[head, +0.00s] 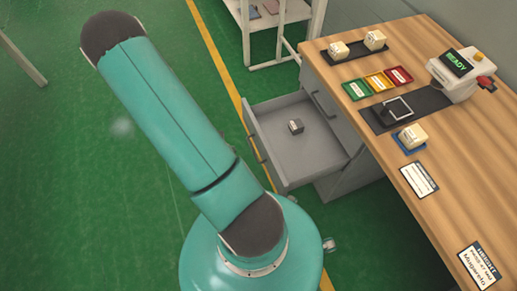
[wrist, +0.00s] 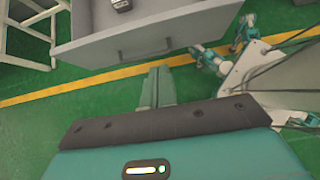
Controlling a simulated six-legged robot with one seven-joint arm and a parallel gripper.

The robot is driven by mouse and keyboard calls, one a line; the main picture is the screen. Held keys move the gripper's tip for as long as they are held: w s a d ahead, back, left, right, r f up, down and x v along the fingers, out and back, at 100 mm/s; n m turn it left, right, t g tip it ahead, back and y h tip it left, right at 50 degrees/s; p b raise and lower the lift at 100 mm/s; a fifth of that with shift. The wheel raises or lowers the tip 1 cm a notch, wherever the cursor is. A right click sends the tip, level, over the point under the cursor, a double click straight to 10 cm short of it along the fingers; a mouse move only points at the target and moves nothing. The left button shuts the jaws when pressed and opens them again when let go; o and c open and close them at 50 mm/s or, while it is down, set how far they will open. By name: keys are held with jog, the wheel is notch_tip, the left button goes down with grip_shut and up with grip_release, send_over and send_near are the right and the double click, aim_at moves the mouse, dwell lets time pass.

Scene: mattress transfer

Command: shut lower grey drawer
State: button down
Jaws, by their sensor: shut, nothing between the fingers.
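The lower grey drawer (head: 312,152) is pulled far out of the grey cabinet in the head view. A small dark block with a pale top (head: 296,126) lies inside it. In the wrist view the drawer's front (wrist: 200,30) spans the top of the picture, with its handle (wrist: 148,53) near the middle. My gripper (wrist: 159,69) is shut and empty, its teal fingers pointing toward the drawer front just below the handle in the picture. I cannot tell whether the fingertips touch it. My gripper is not visible in the head view.
A white shelf (head: 270,22) stands behind the drawer.

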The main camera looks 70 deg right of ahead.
aim_at(266, 150)
jog(key=x, duration=0.4)
jog(key=s+r+x, duration=0.1)
jog(key=x, duration=0.8)
jog(key=shift+s+d+r, duration=0.2)
jog(key=shift+d+r, duration=0.05)
jog(key=shift+d, duration=0.15)
jog(key=shift+s+d, duration=0.25)
jog(key=shift+d, duration=0.05)
